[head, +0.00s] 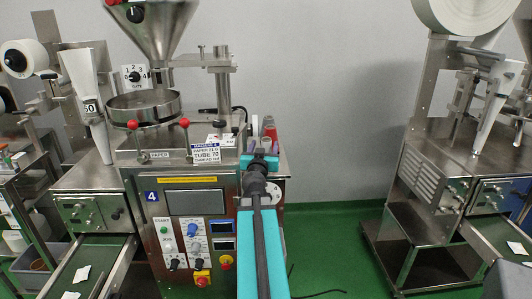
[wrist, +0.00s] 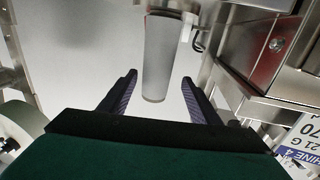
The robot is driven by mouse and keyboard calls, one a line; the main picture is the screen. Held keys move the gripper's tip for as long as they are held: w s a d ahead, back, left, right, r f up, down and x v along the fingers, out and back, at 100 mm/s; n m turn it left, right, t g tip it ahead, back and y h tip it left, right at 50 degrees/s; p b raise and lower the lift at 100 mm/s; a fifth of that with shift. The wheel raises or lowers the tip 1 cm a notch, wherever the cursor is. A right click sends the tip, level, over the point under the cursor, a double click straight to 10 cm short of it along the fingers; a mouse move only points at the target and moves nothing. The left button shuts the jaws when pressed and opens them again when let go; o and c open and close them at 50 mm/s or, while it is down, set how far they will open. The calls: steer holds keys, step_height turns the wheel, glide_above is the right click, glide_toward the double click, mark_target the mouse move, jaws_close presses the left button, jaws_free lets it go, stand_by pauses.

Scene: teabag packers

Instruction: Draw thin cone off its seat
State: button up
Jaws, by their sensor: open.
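A pale grey, slightly tapered thin cone (wrist: 158,55) shows in the wrist view, in line with the gap between my two fingers. My gripper (wrist: 159,77) is open, with a dark finger on each side of the cone in the picture. I cannot tell whether the cone is fully between the fingers or beyond them. In the head view my gripper (head: 261,155) is beside the right side of machine 4, in front of a small group of pale and red upright pieces. It hides their lower parts, and the cone's seat is not clear.
Machine 4's sign (head: 206,153) reads tube 70. Another cone (head: 495,105) is on the right machine. Machine 4's steel body is close to my gripper; green floor (head: 335,240) is open to its right.

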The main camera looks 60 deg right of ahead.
mark_target(267, 139)
steer(key=shift+w+d+r+p, duration=0.15)
steer(key=shift+d+r+p, duration=0.05)
steer(key=shift+d+p, duration=0.3)
steer(key=shift+s+p+x, duration=0.2)
steer(key=shift+p+x, duration=0.6)
steer(key=shift+x, duration=1.3)
steer(key=c, duration=1.1)
steer(key=shift+r, duration=0.2)
